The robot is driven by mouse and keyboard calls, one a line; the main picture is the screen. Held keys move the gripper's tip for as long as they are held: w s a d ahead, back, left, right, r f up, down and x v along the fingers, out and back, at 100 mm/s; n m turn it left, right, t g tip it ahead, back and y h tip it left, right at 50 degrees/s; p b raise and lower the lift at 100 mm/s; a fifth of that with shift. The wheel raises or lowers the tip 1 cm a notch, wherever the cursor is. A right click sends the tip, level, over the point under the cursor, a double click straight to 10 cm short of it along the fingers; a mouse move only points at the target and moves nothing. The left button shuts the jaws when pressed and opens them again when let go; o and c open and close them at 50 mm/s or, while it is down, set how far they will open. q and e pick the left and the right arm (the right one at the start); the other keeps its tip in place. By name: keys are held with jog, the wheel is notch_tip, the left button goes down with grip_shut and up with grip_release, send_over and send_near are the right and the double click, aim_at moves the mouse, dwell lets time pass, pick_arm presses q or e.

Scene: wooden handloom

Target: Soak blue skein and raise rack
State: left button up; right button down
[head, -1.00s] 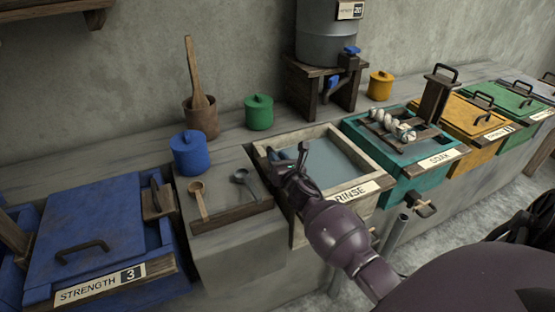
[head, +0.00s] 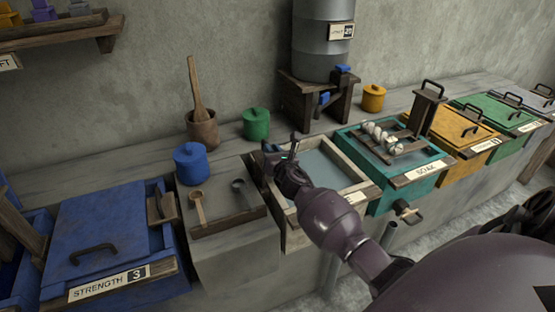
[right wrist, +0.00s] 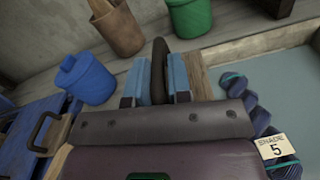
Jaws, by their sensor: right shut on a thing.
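My right gripper (head: 281,160) is over the left side of the rinse vat (head: 353,160). In the right wrist view its blue fingers (right wrist: 158,82) are shut on a dark, upright, handle-like piece (right wrist: 158,57). Blue skeins (right wrist: 250,103) with a tag reading SHADE 5 (right wrist: 277,148) show beside the gripper, over the pale rinse water; my gripper partly hides them. I cannot tell how they join the held piece. The teal soak vat (head: 402,199), right of the rinse vat, bears a wooden rack (head: 428,108) with white skeins (head: 380,135). My left gripper is out of view.
A ladle tray (head: 225,224) and a blue lidded vat (head: 100,285) lie to the left. A blue pot (head: 190,163), a green pot (head: 256,124) and a mortar (head: 202,130) stand behind. A metal tank (head: 322,50) stands at the back. Yellow (head: 466,122) and green (head: 495,118) vats lie to the right.

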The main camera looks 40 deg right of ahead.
notch_tip(320, 180, up, 8)
jog(key=p, duration=0.4)
jog(key=shift+w+a+f, duration=0.1)
jog(key=shift+a, duration=0.05)
notch_tip(320, 180, up, 2)
jog(key=shift+r+p, duration=0.1)
jog(key=shift+p, duration=1.15)
pick_arm(q)
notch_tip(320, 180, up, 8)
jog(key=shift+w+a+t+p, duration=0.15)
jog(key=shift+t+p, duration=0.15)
jog(key=shift+p, duration=0.05)
pick_arm(e)
jog(key=shift+r, duration=0.35)
jog(key=c, duration=1.2)
grip_release()
jog(key=shift+a+r, duration=0.1)
jog(key=shift+r, duration=0.05)
jog(key=shift+o, duration=0.4)
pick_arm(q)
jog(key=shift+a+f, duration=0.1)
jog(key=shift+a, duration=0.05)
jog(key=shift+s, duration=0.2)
pick_arm(e)
jog(key=shift+f, duration=0.2)
